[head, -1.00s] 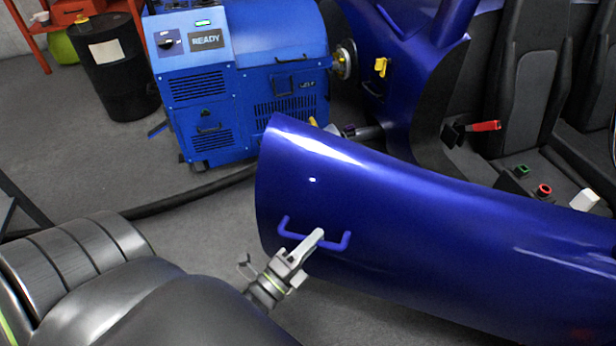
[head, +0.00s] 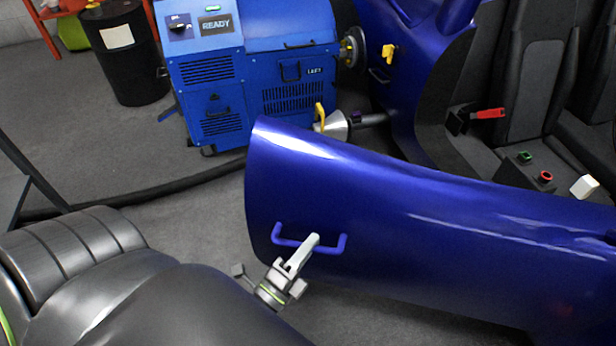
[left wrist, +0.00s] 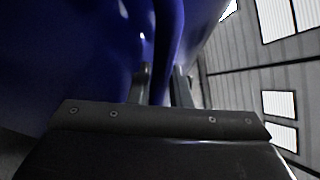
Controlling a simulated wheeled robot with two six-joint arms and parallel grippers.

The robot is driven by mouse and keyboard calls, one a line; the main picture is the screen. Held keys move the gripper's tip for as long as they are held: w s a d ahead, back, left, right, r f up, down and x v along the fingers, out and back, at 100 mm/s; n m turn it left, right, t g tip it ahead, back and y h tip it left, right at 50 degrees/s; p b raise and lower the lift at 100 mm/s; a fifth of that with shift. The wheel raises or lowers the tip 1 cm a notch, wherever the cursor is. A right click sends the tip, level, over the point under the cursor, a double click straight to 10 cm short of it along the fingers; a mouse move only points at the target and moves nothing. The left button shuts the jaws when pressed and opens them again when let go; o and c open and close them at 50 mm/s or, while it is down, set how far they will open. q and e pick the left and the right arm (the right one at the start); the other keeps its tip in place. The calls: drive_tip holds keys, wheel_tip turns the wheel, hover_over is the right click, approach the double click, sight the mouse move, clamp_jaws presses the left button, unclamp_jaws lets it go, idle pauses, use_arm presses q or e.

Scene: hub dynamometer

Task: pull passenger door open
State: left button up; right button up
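The blue passenger door (head: 420,230) stands swung out from the car body, with a gap behind its free left edge. Its blue bar handle (head: 335,246) is on the outer face near that edge. My left gripper (head: 312,240) is at the middle of the handle. In the left wrist view the two fingers (left wrist: 160,90) stand on either side of the blue handle bar (left wrist: 167,50), close around it. My right gripper is in neither view.
A blue dynamometer unit (head: 250,70) with a READY panel stands behind the door. A black drum (head: 125,60) is at the back left. A dark cable (head: 130,190) lies on the floor. The car's seat (head: 535,80) and console buttons (head: 545,177) show at right.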

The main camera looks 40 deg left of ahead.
use_arm(q)
drive_tip(key=o, duration=0.3)
drive_tip(key=shift+o, duration=0.2)
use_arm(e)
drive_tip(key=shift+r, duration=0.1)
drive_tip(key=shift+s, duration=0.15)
use_arm(q)
drive_tip(key=shift+s+f, duration=0.15)
drive_tip(key=shift+s, duration=0.15)
drive_tip(key=b+v, duration=0.1)
drive_tip(key=v, duration=1.5)
drive_tip(key=shift+s, duration=0.4)
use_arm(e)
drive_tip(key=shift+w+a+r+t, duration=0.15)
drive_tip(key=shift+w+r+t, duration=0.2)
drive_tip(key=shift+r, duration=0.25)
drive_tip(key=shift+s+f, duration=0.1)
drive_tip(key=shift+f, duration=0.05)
